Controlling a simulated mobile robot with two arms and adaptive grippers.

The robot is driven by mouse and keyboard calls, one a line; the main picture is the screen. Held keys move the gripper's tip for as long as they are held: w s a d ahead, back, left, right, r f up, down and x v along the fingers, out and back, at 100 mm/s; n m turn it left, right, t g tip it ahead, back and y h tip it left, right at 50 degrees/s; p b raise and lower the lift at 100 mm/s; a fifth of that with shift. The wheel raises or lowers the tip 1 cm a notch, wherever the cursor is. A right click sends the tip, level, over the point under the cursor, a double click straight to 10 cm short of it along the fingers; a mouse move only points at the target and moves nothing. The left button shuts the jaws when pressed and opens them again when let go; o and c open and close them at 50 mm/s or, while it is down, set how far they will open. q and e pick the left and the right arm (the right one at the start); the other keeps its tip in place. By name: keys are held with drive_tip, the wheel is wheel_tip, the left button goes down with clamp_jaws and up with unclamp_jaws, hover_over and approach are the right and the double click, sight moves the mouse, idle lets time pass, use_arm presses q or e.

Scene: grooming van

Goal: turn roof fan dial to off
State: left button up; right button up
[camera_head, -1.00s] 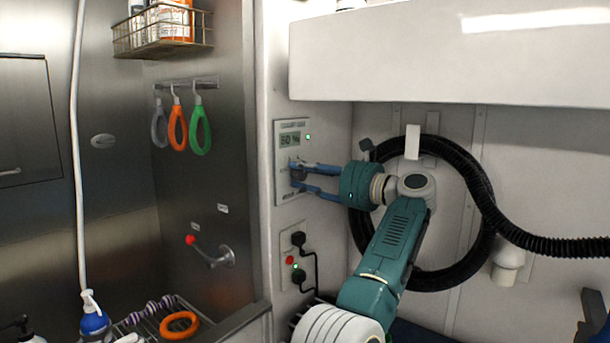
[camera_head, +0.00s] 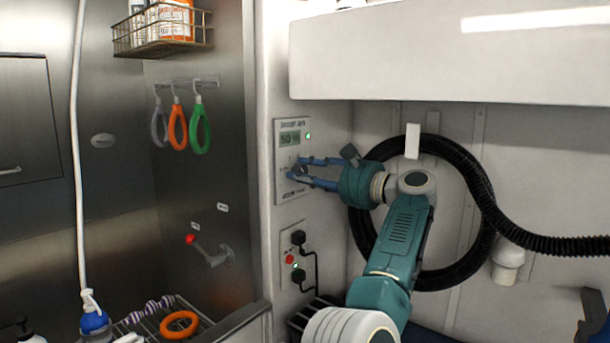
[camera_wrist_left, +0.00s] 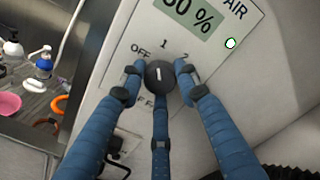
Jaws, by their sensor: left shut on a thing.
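The fan panel (camera_head: 286,192) is a pale plate on the white wall, with a display and a green light. In the left wrist view its dark round dial (camera_wrist_left: 160,75) carries a white mark. The mark points up, roughly toward the "1" label; "OFF" is to its left and "2" to its right. My left gripper (camera_head: 296,169) is at the panel with its blue fingers shut on the dial. In the left wrist view the gripper (camera_wrist_left: 159,84) has fingertips on both sides of the dial and a third finger below. My right gripper is not in view.
Below the panel is a socket plate (camera_head: 298,259) with black plugs and a cable. A black hose (camera_head: 480,185) is coiled behind my left arm. A white cabinet (camera_head: 450,60) overhangs above. A steel tub with a red-tipped lever (camera_head: 208,251) is at left.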

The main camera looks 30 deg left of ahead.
use_arm(q)
drive_tip(key=n, duration=0.4)
drive_tip(key=shift+n, duration=1.6)
drive_tip(key=shift+r, duration=0.15)
drive_tip(key=o, duration=1.1)
drive_tip(key=shift+w, duration=0.1)
drive_tip(key=d, duration=1.2)
drive_tip(key=shift+s+d, duration=0.1)
drive_tip(key=shift+s, duration=0.3)
